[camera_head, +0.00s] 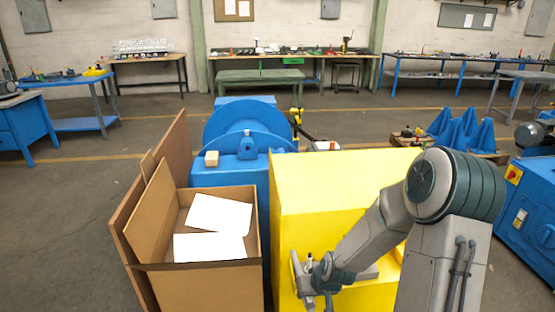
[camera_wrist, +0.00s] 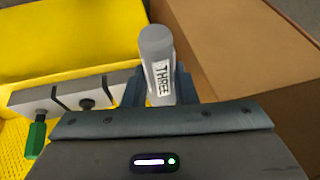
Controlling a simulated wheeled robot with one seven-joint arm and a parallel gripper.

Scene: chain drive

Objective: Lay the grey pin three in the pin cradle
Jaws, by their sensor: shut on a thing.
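The grey pin three (camera_wrist: 155,50), a grey cylinder with a white label reading THREE, stands between the fingers of my gripper (camera_wrist: 158,88) in the wrist view. The gripper is shut on it. In the head view my gripper (camera_head: 322,276) is low at the left end of the yellow housing, and the pin is too small there to make out surely. A light grey block with dark slots (camera_wrist: 75,93) lies left of the pin in the wrist view, apart from it. It may be the pin cradle; I cannot tell. A green piece (camera_wrist: 36,136) sits at its near left end.
A yellow housing (camera_head: 335,185) stands beside and below my arm. A cardboard box (camera_head: 210,285) with white sheets (camera_head: 218,215) is close on the left; its brown side also shows in the wrist view (camera_wrist: 245,60). A blue machine (camera_head: 240,130) stands behind.

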